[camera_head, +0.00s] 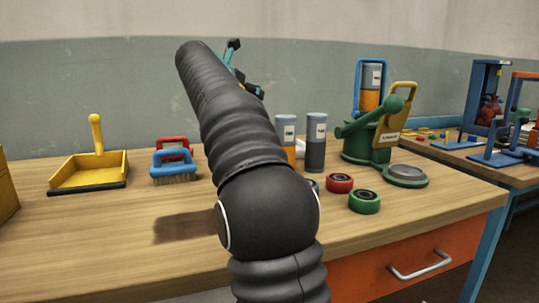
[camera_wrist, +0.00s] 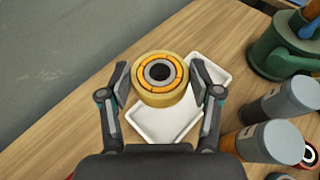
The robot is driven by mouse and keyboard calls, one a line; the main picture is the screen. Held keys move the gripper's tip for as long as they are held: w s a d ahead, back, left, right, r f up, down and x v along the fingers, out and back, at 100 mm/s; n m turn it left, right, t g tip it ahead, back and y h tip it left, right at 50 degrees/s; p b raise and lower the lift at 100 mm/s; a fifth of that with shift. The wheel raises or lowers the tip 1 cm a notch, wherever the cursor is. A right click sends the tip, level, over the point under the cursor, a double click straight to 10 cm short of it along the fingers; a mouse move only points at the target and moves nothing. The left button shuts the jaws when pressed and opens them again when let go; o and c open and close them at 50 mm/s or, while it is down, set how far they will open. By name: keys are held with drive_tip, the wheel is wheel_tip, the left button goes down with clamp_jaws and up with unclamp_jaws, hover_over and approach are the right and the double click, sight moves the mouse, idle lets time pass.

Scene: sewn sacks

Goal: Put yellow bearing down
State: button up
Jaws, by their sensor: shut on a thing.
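The yellow bearing (camera_wrist: 160,92), a thick ring with an orange inner race and a dark bore, is held between the two fingers of my gripper (camera_wrist: 161,88) in the wrist view. My gripper is shut on it. Below it is a white square tray (camera_wrist: 216,62) on the wooden table; the gap between bearing and tray is hard to judge. In the head view my arm hides the bearing and most of the tray, and only a bit of my gripper (camera_head: 243,82) shows past the arm, above the table.
Two grey-topped cylinders (camera_head: 316,142) stand right of the tray. A green press (camera_head: 368,140) stands farther right. Red (camera_head: 339,183) and green (camera_head: 364,201) bearings lie near the front. Brushes (camera_head: 174,165) and a yellow dustpan (camera_head: 88,172) are at left.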

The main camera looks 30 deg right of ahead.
wheel_tip(320, 180, down, 15)
drive_tip(key=b, duration=0.7)
drive_tip(key=shift+f, duration=0.1)
drive_tip(key=o, duration=1.3)
drive_tip(key=shift+s+a+r, duration=0.1)
drive_tip(key=shift+a+r, duration=0.05)
drive_tip(key=shift+r, duration=0.05)
drive_tip(key=v, duration=0.7)
drive_tip(key=shift+a+p, duration=0.1)
drive_tip(key=shift+p, duration=0.2)
